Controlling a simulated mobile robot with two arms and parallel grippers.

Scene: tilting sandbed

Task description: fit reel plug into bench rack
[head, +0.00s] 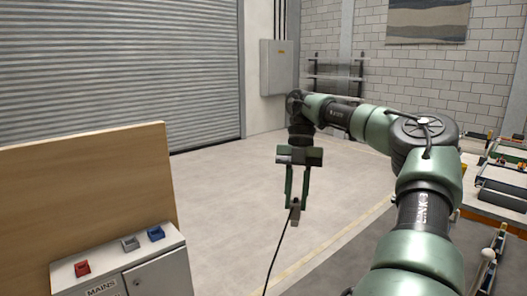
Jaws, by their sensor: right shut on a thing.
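My right gripper (296,203) hangs fingers-down in mid-view and is shut on a small grey plug (295,215). A thin black cable (277,258) runs from the plug down out of the picture. A light grey cabinet (160,283) labelled MAINS stands at the lower left. On its top are a red socket (82,268), a grey socket (130,243) and a blue socket (156,233). The plug is well to the right of the cabinet, apart from it. I cannot tell whether this cabinet is the bench rack. My left gripper is not in view.
A wooden panel (80,190) rises behind the cabinet. Benches with trays and tools (500,195) stand at the right, beyond my right arm. A wall box (277,68) and shelf rack (335,90) are at the back. The floor between is clear.

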